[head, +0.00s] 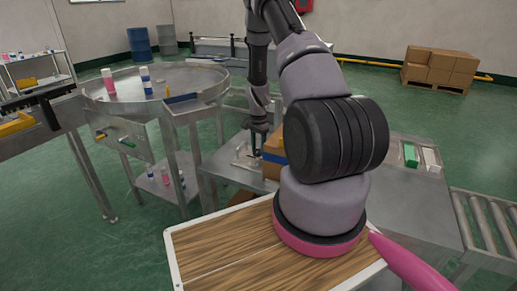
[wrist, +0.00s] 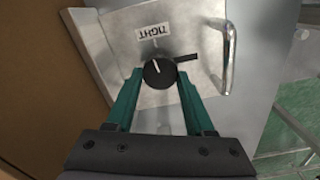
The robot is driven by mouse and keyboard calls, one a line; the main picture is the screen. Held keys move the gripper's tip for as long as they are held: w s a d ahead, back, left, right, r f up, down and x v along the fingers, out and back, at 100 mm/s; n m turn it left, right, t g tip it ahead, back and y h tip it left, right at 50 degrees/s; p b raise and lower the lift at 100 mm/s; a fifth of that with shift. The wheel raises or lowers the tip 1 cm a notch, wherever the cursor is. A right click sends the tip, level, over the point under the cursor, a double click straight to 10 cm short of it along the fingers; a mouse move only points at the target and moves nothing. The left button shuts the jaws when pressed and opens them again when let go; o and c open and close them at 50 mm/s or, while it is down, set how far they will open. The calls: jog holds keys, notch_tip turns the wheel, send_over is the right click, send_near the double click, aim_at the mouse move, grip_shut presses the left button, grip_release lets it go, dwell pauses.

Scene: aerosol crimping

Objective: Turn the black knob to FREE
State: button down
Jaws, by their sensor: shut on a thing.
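The black knob (wrist: 160,74) sits on a bright metal plate (wrist: 195,25) in the wrist view. A white line on its face points up and slightly left, roughly towards the TIGHT label (wrist: 155,31), which reads upside down. No FREE label shows. My gripper (wrist: 159,76) has its two green fingers on either side of the knob, shut on it. In the head view my gripper (head: 257,152) is small, low over the metal table beside the cardboard box; the knob cannot be made out there.
A dark bar (wrist: 187,58) sticks out right of the knob, and a metal handle (wrist: 229,60) stands beyond it. The cardboard box (head: 273,156) is close to my gripper. A round metal table (head: 130,92) with bottles stands left; green and white boxes (head: 411,155) lie right.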

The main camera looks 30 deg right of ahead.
jog(key=n, duration=0.4)
jog(key=shift+w, duration=0.1)
jog(key=n, duration=0.8)
jog(key=shift+a, duration=0.1)
jog(key=shift+a+n, duration=0.1)
jog(key=shift+n, duration=2.1)
jog(key=shift+c, duration=1.3)
grip_release()
jog(key=shift+r, duration=0.1)
